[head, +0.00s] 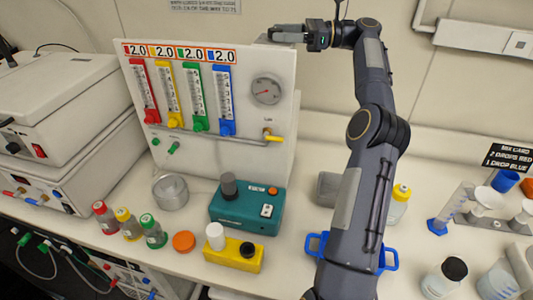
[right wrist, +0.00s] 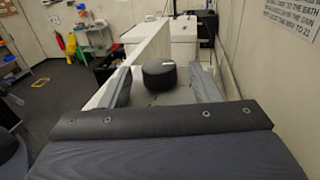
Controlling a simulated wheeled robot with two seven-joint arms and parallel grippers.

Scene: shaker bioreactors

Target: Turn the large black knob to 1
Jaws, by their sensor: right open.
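A large black round knob (right wrist: 158,73) shows in the right wrist view, standing on a pale surface between the two fingers of my right gripper (right wrist: 160,88). The fingers are open, one on each side of it, and a gap shows on both sides. I cannot make out a mark or number on the knob. In the head view my right gripper (head: 286,36) is at the top right corner of the white flow-meter panel (head: 225,152), and the knob cannot be made out there. My left gripper is not in view.
The panel has coloured flow meters and a gauge (head: 266,91). Below stand a teal device (head: 240,218) with a dark grey cylinder, a yellow block (head: 230,262) with a black knob, and several small bottles. White instruments (head: 55,95) stand at left. A wall is behind the panel.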

